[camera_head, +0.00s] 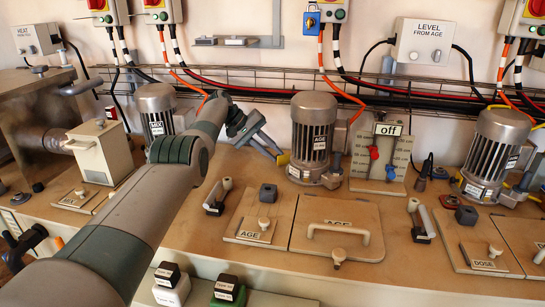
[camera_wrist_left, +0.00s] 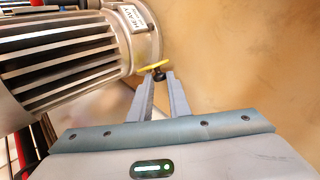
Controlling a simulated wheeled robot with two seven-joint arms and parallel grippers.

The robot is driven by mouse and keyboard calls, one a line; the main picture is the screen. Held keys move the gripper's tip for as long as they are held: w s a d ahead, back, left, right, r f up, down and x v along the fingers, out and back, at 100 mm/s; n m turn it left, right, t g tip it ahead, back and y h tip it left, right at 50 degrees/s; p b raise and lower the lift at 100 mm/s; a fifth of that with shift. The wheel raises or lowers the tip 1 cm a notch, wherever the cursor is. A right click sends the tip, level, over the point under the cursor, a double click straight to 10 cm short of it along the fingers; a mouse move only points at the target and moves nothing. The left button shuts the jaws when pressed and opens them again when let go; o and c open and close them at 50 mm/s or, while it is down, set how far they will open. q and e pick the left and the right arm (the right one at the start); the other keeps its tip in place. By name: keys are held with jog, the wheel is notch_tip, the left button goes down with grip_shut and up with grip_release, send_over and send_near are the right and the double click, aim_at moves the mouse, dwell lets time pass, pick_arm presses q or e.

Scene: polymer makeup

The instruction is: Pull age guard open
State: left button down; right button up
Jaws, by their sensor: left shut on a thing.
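My left gripper (camera_head: 279,155) reaches this spot from the left. The motor body (camera_wrist_left: 70,55) fills the upper left there. Two AGE-labelled bench covers, one small (camera_head: 234,235) and one with a handle (camera_head: 362,216), lie flat in front. My right gripper is out of view.
A small lever (camera_head: 217,200) and a dark block (camera_head: 267,193) stand on the bench below my gripper. Another motor (camera_head: 495,150) is at the right. A wire tray with cables runs behind.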

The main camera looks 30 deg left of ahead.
pick_arm(q)
jog(key=shift+s+d+f, duration=0.1)
jog(key=c, duration=1.9)
grip_release()
jog(key=shift+c, duration=0.2)
jog(key=shift+s, duration=0.1)
